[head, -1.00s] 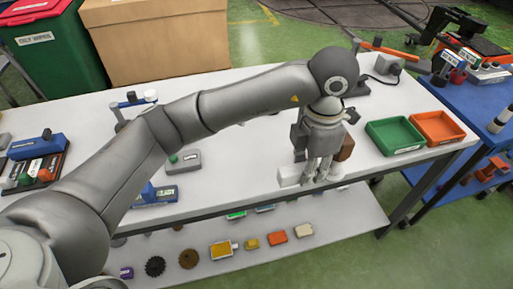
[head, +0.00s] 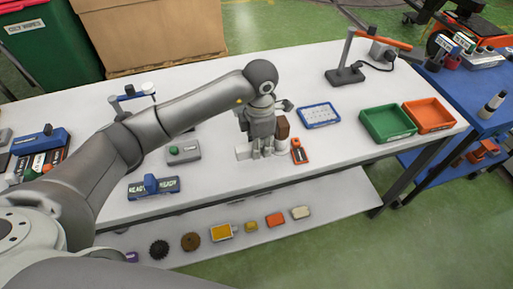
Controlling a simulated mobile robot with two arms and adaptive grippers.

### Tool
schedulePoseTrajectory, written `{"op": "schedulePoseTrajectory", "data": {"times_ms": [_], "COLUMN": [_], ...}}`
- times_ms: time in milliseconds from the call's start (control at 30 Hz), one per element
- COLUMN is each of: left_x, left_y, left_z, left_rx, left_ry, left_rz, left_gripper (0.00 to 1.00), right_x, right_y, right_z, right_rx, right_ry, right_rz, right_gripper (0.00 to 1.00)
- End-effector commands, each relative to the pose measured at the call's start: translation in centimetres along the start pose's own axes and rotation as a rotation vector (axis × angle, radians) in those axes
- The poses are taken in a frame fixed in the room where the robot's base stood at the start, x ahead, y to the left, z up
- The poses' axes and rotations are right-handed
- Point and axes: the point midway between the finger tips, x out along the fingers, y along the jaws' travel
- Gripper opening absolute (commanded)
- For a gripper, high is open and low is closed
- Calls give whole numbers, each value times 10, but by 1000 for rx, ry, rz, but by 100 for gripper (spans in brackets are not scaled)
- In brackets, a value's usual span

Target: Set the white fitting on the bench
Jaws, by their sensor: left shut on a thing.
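The white fitting (head: 243,152) shows as a pale block at the left side of my left gripper's fingertips. A little white also shows at their right side. My left gripper (head: 262,152) points down near the front part of the white bench (head: 220,178) and is shut on the fitting. The fingers hide the fitting's middle. I cannot tell whether its underside touches the bench top. My right gripper is not in view.
An orange-and-black item (head: 298,152) lies just right of the gripper. Farther right are a blue tray (head: 320,114), a green bin (head: 366,125) and an orange bin (head: 410,120). A grey box with a green button (head: 183,156) and a READY block (head: 153,190) stand left. Bench between is clear.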

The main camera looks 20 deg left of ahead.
Motion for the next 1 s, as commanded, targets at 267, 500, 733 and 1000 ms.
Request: {"op": "schedulePoseTrajectory", "data": {"times_ms": [267, 500, 733, 1000], "left_x": [25, 42, 44, 45], "left_y": [8, 10, 10, 9], "left_z": [-6, -5, -5, -5], "left_rx": [-1, 0, 0, 0], "left_ry": [2, -3, -2, 0], "left_rz": [-3, 3, 3, 1], "left_gripper": [0, 0, 0, 48], "right_x": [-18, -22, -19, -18], "right_y": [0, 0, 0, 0], "right_z": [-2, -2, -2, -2], "right_rx": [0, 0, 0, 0], "right_ry": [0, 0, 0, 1], "right_rz": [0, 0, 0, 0], "right_gripper": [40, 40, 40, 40]}}
